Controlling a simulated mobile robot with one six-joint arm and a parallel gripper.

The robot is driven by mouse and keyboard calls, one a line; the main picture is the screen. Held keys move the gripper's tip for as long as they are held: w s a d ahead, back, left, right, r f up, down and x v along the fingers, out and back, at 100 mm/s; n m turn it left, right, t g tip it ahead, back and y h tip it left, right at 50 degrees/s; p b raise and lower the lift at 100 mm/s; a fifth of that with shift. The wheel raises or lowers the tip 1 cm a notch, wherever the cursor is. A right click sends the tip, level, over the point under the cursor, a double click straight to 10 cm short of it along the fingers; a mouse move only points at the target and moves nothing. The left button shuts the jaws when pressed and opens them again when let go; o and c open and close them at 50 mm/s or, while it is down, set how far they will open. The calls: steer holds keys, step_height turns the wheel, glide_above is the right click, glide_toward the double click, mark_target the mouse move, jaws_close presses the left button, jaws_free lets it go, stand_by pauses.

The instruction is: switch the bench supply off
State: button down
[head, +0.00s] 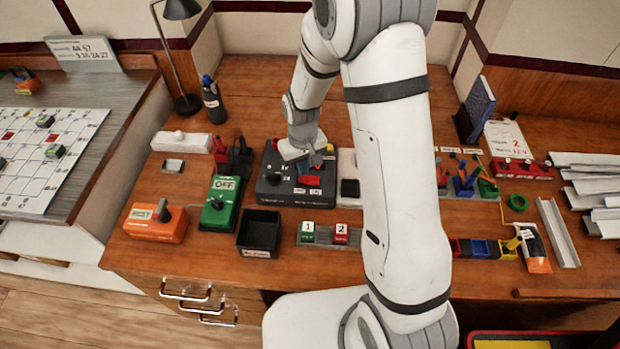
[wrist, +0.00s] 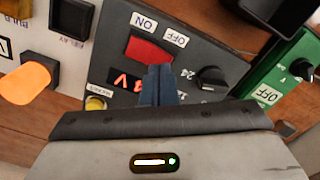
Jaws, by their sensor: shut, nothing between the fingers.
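The bench supply (head: 272,188) is a dark box on the wooden bench, partly covered by my arm in the head view. In the wrist view its dark panel (wrist: 190,55) shows upside down.
A green box marked OFF (head: 219,203) stands left of the supply, beside an orange box (head: 156,224) and an open black bin (head: 259,232). A rail with blocks 1 (head: 307,232) and 2 (head: 341,233) lies in front. A white relay box (wrist: 70,30) adjoins the supply.

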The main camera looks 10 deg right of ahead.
steer(key=shift+f+b, duration=0.8)
steer(key=shift+f, duration=0.2)
stand_by(0.4)
steer(key=shift+r+p, duration=2.2)
steer(key=shift+r, duration=1.4)
step_height(320, 180, up, 13)
steer(key=m+t, duration=0.2)
glide_above(304, 178)
steer(key=s+d, duration=0.5)
steer(key=s, duration=0.1)
steer(key=s+d+r+m, duration=0.1)
steer(key=s+d+r, duration=0.1)
steer(key=s+r, duration=0.2)
steer(key=s+d+r+t, duration=0.1)
steer(key=s+d+r, duration=0.2)
steer(key=s, duration=0.6)
steer(key=shift+r+m, duration=0.4)
steer(key=shift+r, duration=0.25)
steer(key=shift+s+d, duration=0.1)
